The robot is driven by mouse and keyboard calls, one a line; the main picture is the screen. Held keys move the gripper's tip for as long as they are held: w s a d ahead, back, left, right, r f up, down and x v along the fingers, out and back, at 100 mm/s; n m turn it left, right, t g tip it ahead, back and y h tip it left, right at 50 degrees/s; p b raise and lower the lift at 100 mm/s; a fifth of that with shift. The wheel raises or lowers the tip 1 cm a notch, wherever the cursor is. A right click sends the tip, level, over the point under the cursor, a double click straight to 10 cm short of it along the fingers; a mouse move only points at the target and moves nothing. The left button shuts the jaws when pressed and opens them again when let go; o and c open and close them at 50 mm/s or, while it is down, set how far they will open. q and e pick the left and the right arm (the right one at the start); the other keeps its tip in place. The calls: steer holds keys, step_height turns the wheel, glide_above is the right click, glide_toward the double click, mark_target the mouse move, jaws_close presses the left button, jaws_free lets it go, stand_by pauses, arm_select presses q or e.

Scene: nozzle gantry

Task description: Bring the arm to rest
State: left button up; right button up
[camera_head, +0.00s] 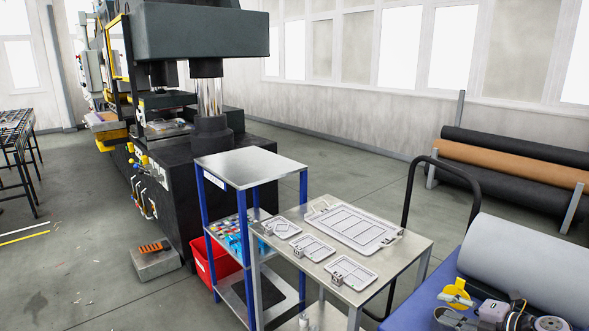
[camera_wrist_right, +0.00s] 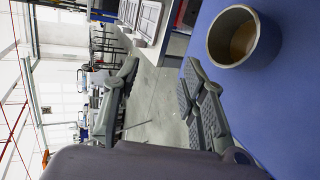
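My right gripper (camera_wrist_right: 160,72) shows in the right wrist view, with its two dark grey fingers spread wide apart and nothing between them. The gap between the fingers shows grey floor. One finger is close to a blue surface (camera_wrist_right: 285,100); I cannot tell whether they touch. A short grey hollow cylinder (camera_wrist_right: 218,45) with a tan inside is on that surface, beyond the fingertips and apart from them. My left gripper is in neither view.
A blue-topped cart (camera_head: 425,285) at the bottom right of the head view carries a large grey roll (camera_head: 530,265) and a yellow item (camera_head: 456,295). A metal table (camera_head: 410,245) beside it bears several flat frames. A dark press (camera_head: 180,190) stands behind. Floor is open at left.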

steer(key=s+a+f+m+t+h, duration=0.25)
steer(key=a+m, duration=0.35)
steer(key=a, duration=0.3)
steer(key=s+a+f+m+t+h, duration=0.15)
steer(key=s+a+m, duration=0.3)
steer(key=a, duration=0.45)
steer(key=s+f+m+g+h, duration=0.15)
steer(key=s+m+g, duration=0.25)
steer(key=s, duration=0.7)
steer(key=s+f+m+g+h, duration=0.1)
steer(key=s+f+m+g, duration=0.3)
steer(key=s, duration=0.6)
steer(key=s+f+m+g+h, duration=0.1)
steer(key=s+m+g, duration=0.35)
steer(key=s, duration=0.65)
steer(key=s+f+x, duration=0.1)
steer(key=s+x, duration=0.2)
steer(key=x, duration=0.9)
steer(key=s+x, duration=0.3)
steer(key=x, duration=0.9)
steer(key=s+d+f+g, duration=0.1)
steer(key=s+d+f, duration=0.1)
steer(key=s+f, duration=1.5)
steer(key=shift+s+f+g+b, duration=0.35)
steer(key=shift+f, duration=0.25)
